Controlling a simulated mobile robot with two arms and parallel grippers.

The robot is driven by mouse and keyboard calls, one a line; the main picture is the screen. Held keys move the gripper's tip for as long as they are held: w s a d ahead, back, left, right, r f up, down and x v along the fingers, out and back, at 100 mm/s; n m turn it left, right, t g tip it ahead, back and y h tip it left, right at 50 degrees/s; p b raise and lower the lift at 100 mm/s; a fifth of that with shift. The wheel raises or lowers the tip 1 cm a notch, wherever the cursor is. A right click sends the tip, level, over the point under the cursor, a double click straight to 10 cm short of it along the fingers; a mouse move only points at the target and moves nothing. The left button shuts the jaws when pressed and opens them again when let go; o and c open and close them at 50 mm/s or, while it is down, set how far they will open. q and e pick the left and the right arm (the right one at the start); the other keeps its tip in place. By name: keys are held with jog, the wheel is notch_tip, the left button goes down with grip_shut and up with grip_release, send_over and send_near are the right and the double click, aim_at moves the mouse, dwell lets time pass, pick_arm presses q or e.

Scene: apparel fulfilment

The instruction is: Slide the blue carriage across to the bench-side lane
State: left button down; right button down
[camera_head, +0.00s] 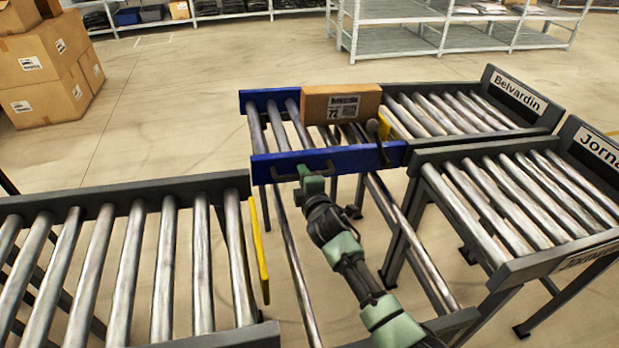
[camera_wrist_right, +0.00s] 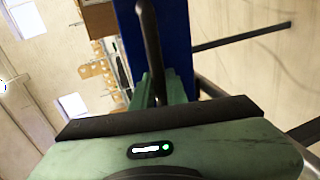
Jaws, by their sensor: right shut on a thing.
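The blue carriage (camera_head: 328,160) is at the far end of its two metal rails (camera_head: 420,255), in line with the lane signed Belvardin (camera_head: 516,95). A brown carton (camera_head: 340,103) with a white label sits on its rollers. My right gripper (camera_head: 312,183) is at the dark handle (camera_head: 285,178) on the carriage's near blue side and is shut on it. The right wrist view shows the handle (camera_wrist_right: 150,50) between the fingers, against the blue panel (camera_wrist_right: 178,35). My left gripper is in neither view.
A roller conveyor (camera_head: 125,190) stands at the near left, with a yellow plate (camera_head: 259,245) at its end. The nearer right lane, signed Jorna (camera_head: 597,148), is empty. The rails between them are clear except for my arm. A dark-knobbed lever (camera_head: 376,130) stands at the carriage's right.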

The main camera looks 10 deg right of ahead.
jog(key=shift+w+d+r, duration=0.1)
jog(key=shift+r, duration=0.05)
dwell(0.3)
jog(key=c, duration=1.5)
grip_release()
jog(key=shift+o, duration=0.5)
jog(key=shift+w+f, duration=0.2)
jog(key=shift+s, duration=0.1)
jog(key=v, duration=0.7)
jog(key=shift+s+p, duration=0.35)
jog(key=shift+p, duration=0.05)
jog(key=shift+r, duration=0.1)
